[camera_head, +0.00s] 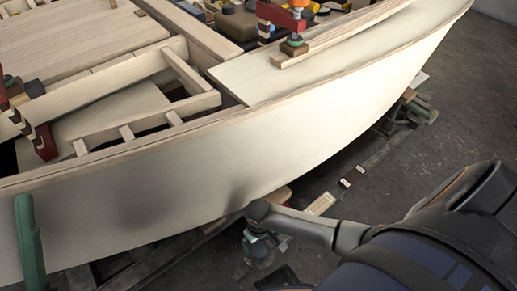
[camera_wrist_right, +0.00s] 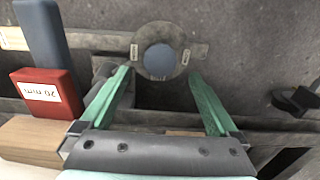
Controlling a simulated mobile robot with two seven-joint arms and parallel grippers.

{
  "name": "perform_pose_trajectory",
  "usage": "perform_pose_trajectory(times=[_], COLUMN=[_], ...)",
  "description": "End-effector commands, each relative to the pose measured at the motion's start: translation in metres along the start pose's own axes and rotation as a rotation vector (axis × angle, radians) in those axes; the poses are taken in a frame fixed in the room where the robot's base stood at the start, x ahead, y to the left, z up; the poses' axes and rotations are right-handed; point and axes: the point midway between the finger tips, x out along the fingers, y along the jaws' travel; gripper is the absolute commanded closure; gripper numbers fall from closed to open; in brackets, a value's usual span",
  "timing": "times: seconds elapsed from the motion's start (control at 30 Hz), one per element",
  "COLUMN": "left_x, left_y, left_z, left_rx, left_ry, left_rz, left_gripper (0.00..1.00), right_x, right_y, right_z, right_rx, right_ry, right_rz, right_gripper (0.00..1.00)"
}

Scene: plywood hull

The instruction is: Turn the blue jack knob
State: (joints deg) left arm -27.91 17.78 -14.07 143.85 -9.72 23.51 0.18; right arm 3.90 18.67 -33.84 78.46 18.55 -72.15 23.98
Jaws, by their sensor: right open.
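The blue jack knob (camera_wrist_right: 158,61) shows in the right wrist view as a round blue-grey disc inside a grey ring with small labels at its sides. My right gripper (camera_wrist_right: 160,75) is open. Its two green fingers point toward the knob, one tip to the left and one to the right, with a gap on each side. I cannot tell how far the tips are from the knob in depth. In the head view my right arm reaches in from the right, low beside the hull; the knob is not clear there.
The pale plywood hull (camera_head: 150,185) curves above the floor in the head view. In the wrist view a red block (camera_wrist_right: 46,95) marked 20 mm and a blue block (camera_wrist_right: 43,40) lie left of the fingers.

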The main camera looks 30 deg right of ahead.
Motion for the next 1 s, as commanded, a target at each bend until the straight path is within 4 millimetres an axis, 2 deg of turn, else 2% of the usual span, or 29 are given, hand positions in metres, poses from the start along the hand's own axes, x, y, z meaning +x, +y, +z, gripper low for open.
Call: perform_pose_trajectory(times=[0.03, 0.1, 0.3, 0.73, 0.77, 1.0], left_x=[-0.009, -0.015, -0.024, -0.026, -0.026, -0.026], left_y=[0.005, 0.008, 0.015, 0.017, 0.017, 0.017], left_z=[0.009, 0.016, 0.027, 0.030, 0.030, 0.030], left_rx=[-0.010, -0.005, 0.009, 0.016, 0.016, 0.014], left_ry=[-0.002, -0.008, -0.018, -0.025, -0.025, -0.025], left_rz=[0.002, 0.006, 0.013, 0.018, 0.018, 0.016], left_gripper=[0.50, 0.50, 0.50, 0.50, 0.50, 0.50], right_x=[0.017, 0.029, 0.052, 0.058, 0.058, 0.058], right_y=[0.000, 0.000, 0.000, 0.000, 0.000, 0.000], right_z=[0.000, 0.000, 0.000, 0.000, 0.000, 0.000], right_rx=[0.000, 0.000, 0.000, -0.001, -0.001, -0.001], right_ry=[0.000, 0.000, 0.000, 0.002, 0.002, 0.002], right_rz=[0.000, 0.000, 0.000, -0.001, -0.001, -0.001], right_gripper=[0.04, 0.04, 0.04, 0.04, 0.05, 0.32])
